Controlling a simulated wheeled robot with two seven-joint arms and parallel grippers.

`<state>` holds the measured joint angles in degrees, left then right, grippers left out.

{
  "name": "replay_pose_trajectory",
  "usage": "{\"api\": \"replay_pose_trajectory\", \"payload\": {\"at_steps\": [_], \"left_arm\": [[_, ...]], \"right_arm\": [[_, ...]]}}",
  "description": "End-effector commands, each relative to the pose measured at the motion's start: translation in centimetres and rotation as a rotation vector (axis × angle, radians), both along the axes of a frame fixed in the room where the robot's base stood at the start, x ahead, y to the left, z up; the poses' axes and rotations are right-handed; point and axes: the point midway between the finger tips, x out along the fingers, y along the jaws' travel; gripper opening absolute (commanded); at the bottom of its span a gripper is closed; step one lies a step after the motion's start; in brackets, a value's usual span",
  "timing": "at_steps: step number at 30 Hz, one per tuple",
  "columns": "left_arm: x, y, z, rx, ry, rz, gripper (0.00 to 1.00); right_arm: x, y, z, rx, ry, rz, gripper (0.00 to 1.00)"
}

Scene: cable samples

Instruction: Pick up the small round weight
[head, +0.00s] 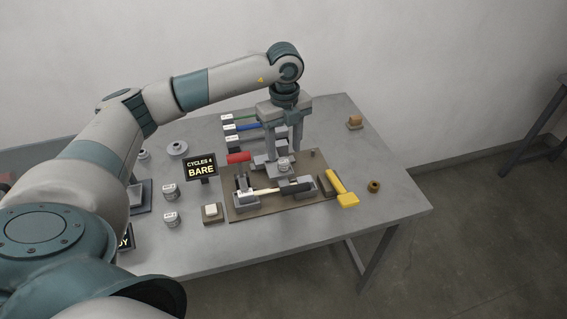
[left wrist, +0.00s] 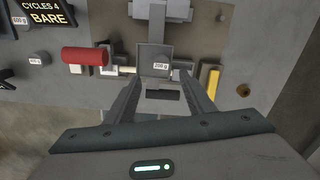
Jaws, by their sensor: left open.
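A small round weight (head: 283,165) with a white label sits on the grey fixture at the middle of the brown board. In the left wrist view its label reads 200 g (left wrist: 162,66). My left gripper (head: 284,152) is open and points down just above and around this weight. In the left wrist view the left gripper's fingers (left wrist: 162,78) stand one on each side of it with gaps. I cannot tell how far above it the tips are. My right gripper is in neither view.
Other labelled weights (head: 170,190) stand left of the brown board (head: 240,212). A sign (head: 200,167) reads CYCLES 4 BARE. A red handle (head: 238,157) and yellow handle (head: 343,190) flank the fixture. Green, blue and black cable samples (head: 245,127) lie behind. The table's right side is mostly clear.

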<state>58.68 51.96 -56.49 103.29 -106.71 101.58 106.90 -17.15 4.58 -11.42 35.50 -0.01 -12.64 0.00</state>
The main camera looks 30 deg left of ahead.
Motion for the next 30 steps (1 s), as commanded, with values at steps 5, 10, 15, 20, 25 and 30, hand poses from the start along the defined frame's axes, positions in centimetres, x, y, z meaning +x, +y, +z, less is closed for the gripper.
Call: {"api": "replay_pose_trajectory", "payload": {"at_steps": [5,10,15,20,25,30], "left_arm": [[0.0,0.0,0.0,0.000,0.000,0.000,0.49],[0.2,0.2,-0.7,0.000,0.001,0.000,0.49],[0.7,0.7,-2.6,0.000,0.003,0.001,0.49],[0.7,0.7,-4.5,0.000,0.001,0.000,0.49],[0.7,0.7,-5.2,0.000,0.000,0.000,0.49],[0.7,0.7,-5.2,0.000,0.000,0.000,0.49]], "right_arm": [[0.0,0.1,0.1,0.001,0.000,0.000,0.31],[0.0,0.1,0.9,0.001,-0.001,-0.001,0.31],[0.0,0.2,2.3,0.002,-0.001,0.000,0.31],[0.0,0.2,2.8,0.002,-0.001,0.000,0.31],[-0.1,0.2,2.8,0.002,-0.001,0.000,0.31],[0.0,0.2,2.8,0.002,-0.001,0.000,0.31]]}}
